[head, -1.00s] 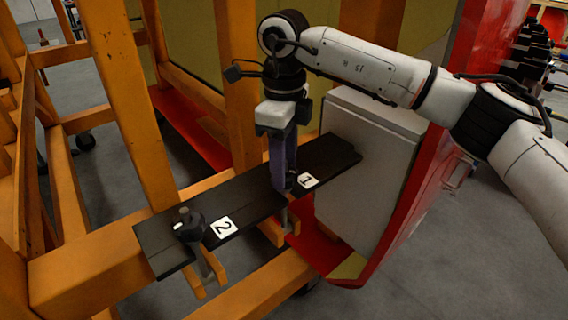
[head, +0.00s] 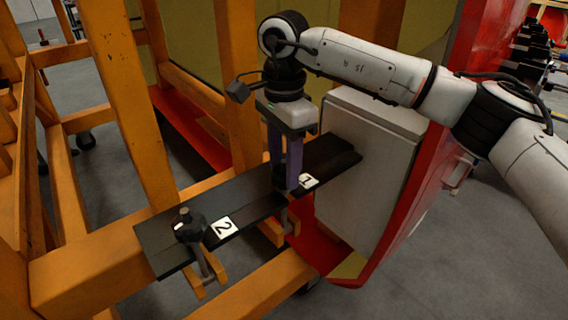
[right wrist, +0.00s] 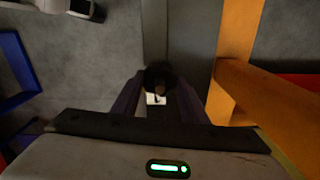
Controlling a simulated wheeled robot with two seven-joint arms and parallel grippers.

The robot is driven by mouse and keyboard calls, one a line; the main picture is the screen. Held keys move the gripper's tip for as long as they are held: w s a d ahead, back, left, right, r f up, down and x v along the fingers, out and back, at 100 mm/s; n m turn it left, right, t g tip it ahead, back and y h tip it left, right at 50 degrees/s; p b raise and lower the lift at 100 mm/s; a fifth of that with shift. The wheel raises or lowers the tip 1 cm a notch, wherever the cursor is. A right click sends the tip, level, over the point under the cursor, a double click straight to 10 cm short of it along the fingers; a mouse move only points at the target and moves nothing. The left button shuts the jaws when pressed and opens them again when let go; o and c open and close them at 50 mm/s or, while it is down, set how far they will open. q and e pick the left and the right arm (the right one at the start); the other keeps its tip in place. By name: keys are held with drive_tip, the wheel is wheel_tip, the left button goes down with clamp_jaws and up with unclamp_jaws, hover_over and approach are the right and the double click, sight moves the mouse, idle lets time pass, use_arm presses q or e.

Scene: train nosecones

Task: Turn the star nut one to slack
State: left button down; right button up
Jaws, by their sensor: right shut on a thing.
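Star nut one is a small black knob, mostly hidden between my right fingers in the head view beside the white label 1 (head: 308,181). In the right wrist view the dark star nut (right wrist: 159,76) shows between the fingertips. My right gripper (head: 286,183) points straight down with its purple fingers shut on the nut. Star nut two (head: 189,228), a black knob on a bolt, stands on the black bar (head: 160,252) beside the white label 2 (head: 223,228). My left gripper does not show.
The black bar lies across an orange frame (head: 90,262). A grey box (head: 365,170) and a red panel (head: 470,70) stand to the right of the gripper. An orange post (head: 130,100) rises behind star nut two. Grey floor is open at the lower right.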

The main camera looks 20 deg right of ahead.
drive_tip(key=shift+r+n, duration=0.1)
drive_tip(key=shift+n, duration=0.7)
drive_tip(key=o, duration=1)
drive_tip(key=shift+o, duration=0.2)
wheel_tip(320, 180, up, 10)
drive_tip(key=shift+r+b, duration=0.15)
drive_tip(key=shift+b, duration=0.25)
